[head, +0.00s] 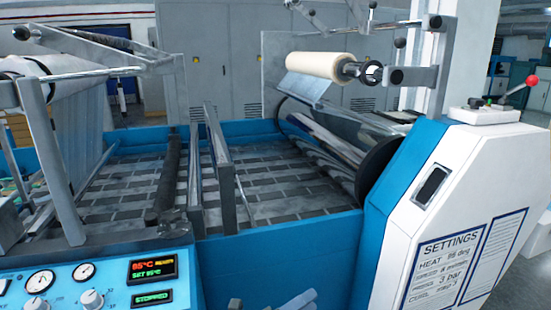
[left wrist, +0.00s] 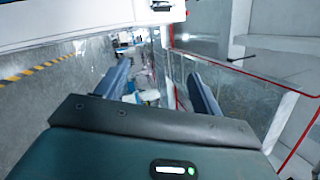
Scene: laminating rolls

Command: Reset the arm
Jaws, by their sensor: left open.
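My left gripper (left wrist: 160,82) is open, with two blue-grey fingers spread apart and nothing between them in the left wrist view. Past the fingers that view shows grey floor and a blurred, cluttered background. In the head view only a small pale part of what looks like my left gripper (head: 295,302) shows at the bottom edge, in front of the laminating machine's blue front panel (head: 285,250). My right gripper is not in view.
A cream roll (head: 322,66) sits on a shaft above the machine's right end. The control panel (head: 100,275) reads "STOPPED". A white and blue cabinet (head: 450,190) bears a SETTINGS sheet. In the left wrist view, glass panels with red edges (left wrist: 190,60) stand at right.

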